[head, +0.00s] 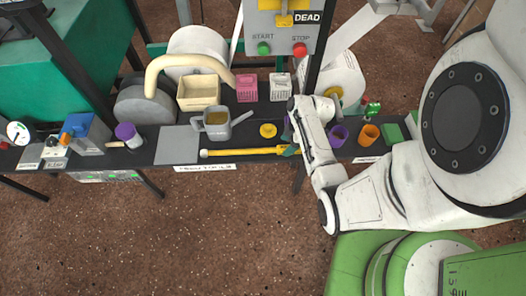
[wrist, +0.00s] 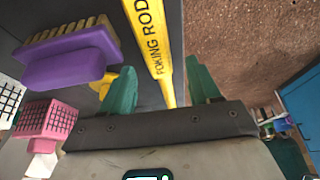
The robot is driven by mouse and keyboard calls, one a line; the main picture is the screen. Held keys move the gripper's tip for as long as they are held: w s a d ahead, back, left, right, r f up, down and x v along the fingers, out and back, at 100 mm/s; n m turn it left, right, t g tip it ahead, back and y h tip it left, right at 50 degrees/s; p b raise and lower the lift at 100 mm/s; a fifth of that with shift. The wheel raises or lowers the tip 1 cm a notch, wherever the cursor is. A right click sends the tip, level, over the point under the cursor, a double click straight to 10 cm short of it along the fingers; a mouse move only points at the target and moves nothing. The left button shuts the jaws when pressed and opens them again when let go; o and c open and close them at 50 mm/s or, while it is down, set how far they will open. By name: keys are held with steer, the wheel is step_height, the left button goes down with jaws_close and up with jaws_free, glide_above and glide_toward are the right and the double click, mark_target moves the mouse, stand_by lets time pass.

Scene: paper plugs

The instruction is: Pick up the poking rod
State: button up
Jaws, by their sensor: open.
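The yellow poking rod (head: 245,152) lies along the front edge of the dark shelf, its pale knob at the left end. In the wrist view the rod (wrist: 152,45), lettered POKING ROD, runs down between my two green fingers. My gripper (wrist: 163,88) is open, with one finger on each side of the rod and visible gaps beside it. In the head view my gripper (head: 291,150) is over the rod's right end, and the arm hides part of it. I cannot tell how far above the shelf the fingertips are.
A purple brush (wrist: 68,62) lies close to the left finger. Purple (head: 338,135) and orange (head: 369,135) cups stand right. The floor in front is clear.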

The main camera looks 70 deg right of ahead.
steer(key=shift+x, duration=1.15)
steer(key=c, duration=1.1)
